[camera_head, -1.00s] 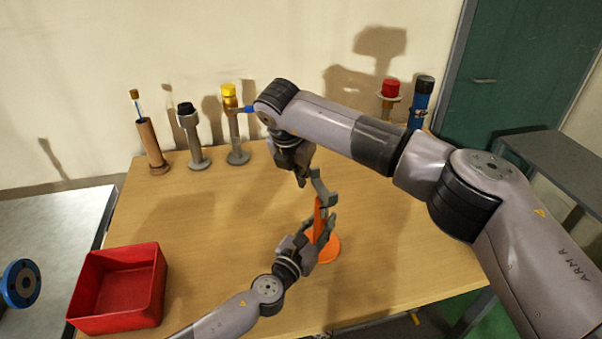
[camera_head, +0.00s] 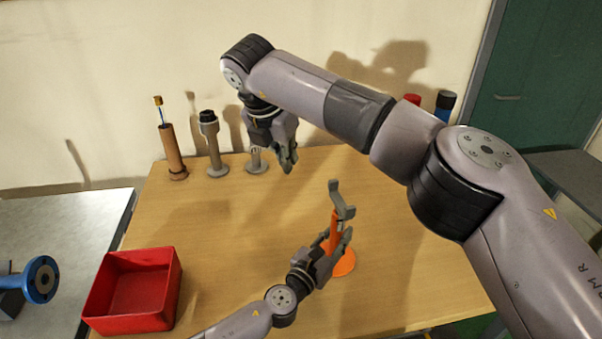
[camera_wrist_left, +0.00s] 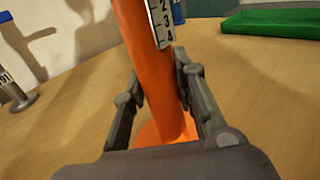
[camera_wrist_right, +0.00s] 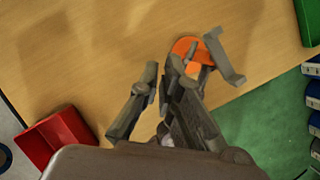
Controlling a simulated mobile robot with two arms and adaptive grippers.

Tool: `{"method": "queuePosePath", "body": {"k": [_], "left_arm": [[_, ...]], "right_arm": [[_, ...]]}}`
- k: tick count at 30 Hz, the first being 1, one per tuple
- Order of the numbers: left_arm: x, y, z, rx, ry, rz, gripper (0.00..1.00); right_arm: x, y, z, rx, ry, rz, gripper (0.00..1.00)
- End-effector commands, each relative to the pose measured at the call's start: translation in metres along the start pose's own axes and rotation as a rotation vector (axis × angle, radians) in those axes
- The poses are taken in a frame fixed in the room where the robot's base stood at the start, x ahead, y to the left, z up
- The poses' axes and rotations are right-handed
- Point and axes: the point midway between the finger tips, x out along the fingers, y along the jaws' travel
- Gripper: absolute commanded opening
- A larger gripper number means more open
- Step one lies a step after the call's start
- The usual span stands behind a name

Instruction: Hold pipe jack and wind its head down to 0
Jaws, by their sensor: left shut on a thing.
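The pipe jack (camera_head: 334,228) stands upright on the table, with an orange post, a round orange base (camera_head: 346,264) and a grey forked head (camera_head: 342,202). My left gripper (camera_head: 337,245) is shut around the orange post. The left wrist view shows the post (camera_wrist_left: 152,75) between both fingers, with a white scale (camera_wrist_left: 162,22) reading 2, 3, 4; its zero mark is not visible. My right gripper (camera_head: 289,163) is empty, apart from the head, above and to its left. The right wrist view shows its fingertips (camera_wrist_right: 160,75) apart, with the grey head (camera_wrist_right: 226,58) beyond.
A red bin (camera_head: 170,292) is at the table's front left. Several stands and tubes line the back edge, including a brown holder (camera_head: 172,150) and a black-topped post (camera_head: 213,148). A green tray (camera_wrist_left: 270,22) shows in the left wrist view.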

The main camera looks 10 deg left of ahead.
Motion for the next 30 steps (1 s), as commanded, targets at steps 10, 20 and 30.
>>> {"method": "queuePosePath", "body": {"k": [10, 20, 30], "left_arm": [[0.000, 0.001, 0.000, 0.000, 0.000, 0.002, 0.00], [0.000, 0.001, 0.000, 0.000, 0.000, 0.001, 0.00], [0.000, 0.000, 0.000, 0.000, 0.000, 0.001, 0.00]], "right_arm": [[-0.001, -0.052, 0.030, -0.343, 0.173, 0.007, 0.31], [-0.008, -0.101, 0.051, -0.721, 0.332, 0.124, 0.38], [0.012, -0.109, 0.044, -0.798, 0.357, 0.156, 0.38]]}}
